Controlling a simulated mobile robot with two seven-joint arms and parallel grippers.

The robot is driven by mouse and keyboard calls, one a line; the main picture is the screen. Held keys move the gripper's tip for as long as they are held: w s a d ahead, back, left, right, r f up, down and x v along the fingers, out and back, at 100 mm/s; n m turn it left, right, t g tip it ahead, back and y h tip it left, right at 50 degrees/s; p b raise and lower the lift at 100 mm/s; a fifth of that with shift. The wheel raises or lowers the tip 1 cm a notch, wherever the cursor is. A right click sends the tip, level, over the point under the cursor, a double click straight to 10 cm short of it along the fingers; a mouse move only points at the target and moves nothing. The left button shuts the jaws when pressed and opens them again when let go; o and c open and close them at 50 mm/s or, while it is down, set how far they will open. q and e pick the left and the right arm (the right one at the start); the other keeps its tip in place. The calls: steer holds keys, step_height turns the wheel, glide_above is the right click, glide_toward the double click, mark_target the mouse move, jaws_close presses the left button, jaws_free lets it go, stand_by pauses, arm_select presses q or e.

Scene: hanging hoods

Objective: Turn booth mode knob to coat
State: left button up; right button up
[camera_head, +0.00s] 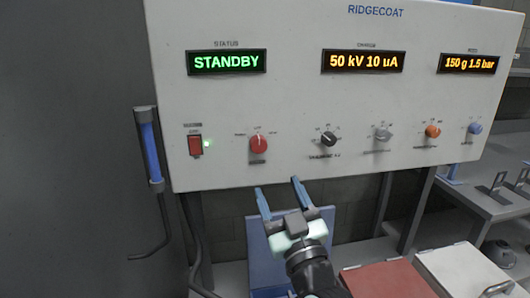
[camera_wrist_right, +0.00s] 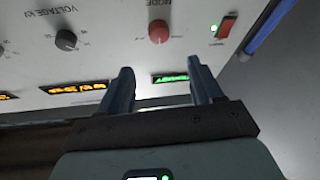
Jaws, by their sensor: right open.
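The mode knob is the red knob (camera_head: 258,144) at the lower left of the white RIDGECOAT panel (camera_head: 300,105). Small labels ring it, too small to read in the head view. In the right wrist view, the red knob (camera_wrist_right: 159,32) shows upside down under the word MODE, beyond the fingertips and roughly centred between them. My right gripper (camera_head: 278,184) is open and empty, just below the panel's lower edge in the head view, apart from the knob. The green status display (camera_head: 226,62) reads STANDBY. My left gripper is not in view.
A red rocker switch (camera_head: 195,145) with a green light sits left of the knob. Dark, grey, orange and blue knobs line up to its right, the dark one (camera_head: 328,139) nearest. A blue-gripped handle (camera_head: 151,150) hangs beside the panel's left edge.

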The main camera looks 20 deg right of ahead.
mark_target(259, 146)
steer(key=p+x, duration=0.2)
steer(key=x, duration=1)
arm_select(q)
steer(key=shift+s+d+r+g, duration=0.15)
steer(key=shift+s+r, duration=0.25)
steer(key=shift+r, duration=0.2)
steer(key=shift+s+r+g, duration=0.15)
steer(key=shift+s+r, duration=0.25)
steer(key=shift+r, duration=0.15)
arm_select(e)
steer(key=shift+s, duration=0.1)
steer(key=c, duration=1)
steer(key=shift+c, duration=0.2)
